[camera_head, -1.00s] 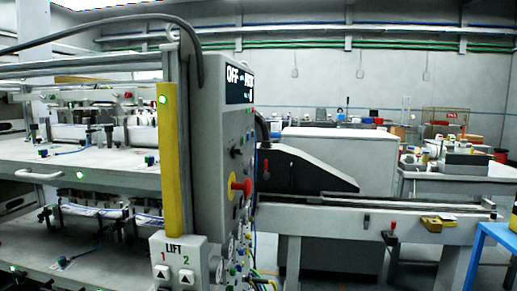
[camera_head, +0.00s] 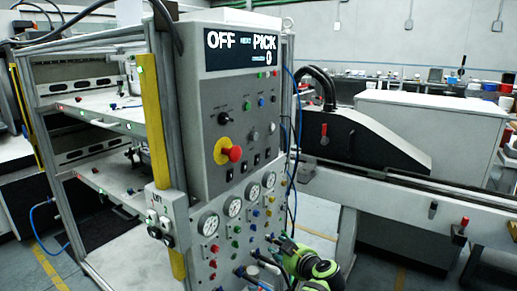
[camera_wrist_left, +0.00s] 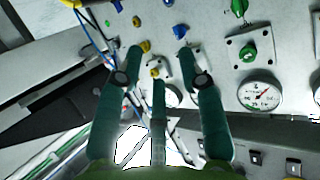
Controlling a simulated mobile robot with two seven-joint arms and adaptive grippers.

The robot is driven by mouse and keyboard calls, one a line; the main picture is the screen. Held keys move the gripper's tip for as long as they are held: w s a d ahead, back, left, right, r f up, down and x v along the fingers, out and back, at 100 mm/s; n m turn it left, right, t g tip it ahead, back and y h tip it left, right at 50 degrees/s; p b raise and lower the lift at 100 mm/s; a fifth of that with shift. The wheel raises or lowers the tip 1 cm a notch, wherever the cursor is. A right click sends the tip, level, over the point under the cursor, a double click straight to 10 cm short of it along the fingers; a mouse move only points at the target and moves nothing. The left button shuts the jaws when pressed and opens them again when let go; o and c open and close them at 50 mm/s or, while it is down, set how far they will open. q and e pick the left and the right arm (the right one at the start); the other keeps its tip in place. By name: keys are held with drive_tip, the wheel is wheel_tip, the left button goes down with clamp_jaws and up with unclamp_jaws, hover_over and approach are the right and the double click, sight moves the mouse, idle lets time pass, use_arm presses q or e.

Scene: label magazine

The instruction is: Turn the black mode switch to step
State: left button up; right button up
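The black mode switch appears to be the black knob (camera_head: 223,118) at the upper left of the grey control panel (camera_head: 205,150); its label is too small to read. The display (camera_head: 240,50) above reads OFF at left and PICK at right. My left gripper (camera_head: 250,268) is low in front of the panel's lower part, below and right of the knob, apart from it. In the left wrist view its dark green fingers (camera_wrist_left: 161,55) are spread with nothing between them. The black knob cannot be made out there. My right gripper is not in view.
A red emergency stop (camera_head: 233,153) on a yellow plate sticks out below the knob. Gauges (camera_head: 232,206) and coloured buttons sit lower; a gauge (camera_wrist_left: 260,92) and a green knob (camera_wrist_left: 248,50) show in the wrist view. A LIFT box (camera_head: 160,215) and cables (camera_head: 292,150) flank the panel.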

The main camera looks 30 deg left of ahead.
use_arm(q)
wheel_tip(320, 180, up, 18)
drive_tip(key=a+n+y, duration=0.2)
drive_tip(key=n+y, duration=0.1)
drive_tip(key=n, duration=0.3)
drive_tip(key=n+g+y+p, duration=0.2)
drive_tip(key=n+g+y, duration=0.35)
drive_tip(key=n, duration=0.85)
approach(226, 116)
drive_tip(key=r+g+h, duration=0.1)
drive_tip(key=r+h, duration=0.1)
drive_tip(key=a, duration=0.2)
drive_tip(key=a+p, duration=0.2)
drive_tip(key=a, duration=0.1)
drive_tip(key=shift+w+a+f, duration=0.1)
drive_tip(key=shift+w+a, duration=0.2)
drive_tip(key=shift+w, duration=0.1)
drive_tip(key=shift+a+p, duration=0.4)
drive_tip(key=shift+a, duration=0.15)
drive_tip(key=shift+f, duration=0.1)
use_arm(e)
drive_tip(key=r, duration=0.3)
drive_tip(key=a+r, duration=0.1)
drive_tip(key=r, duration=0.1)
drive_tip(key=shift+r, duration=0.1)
use_arm(q)
clamp_jaws()
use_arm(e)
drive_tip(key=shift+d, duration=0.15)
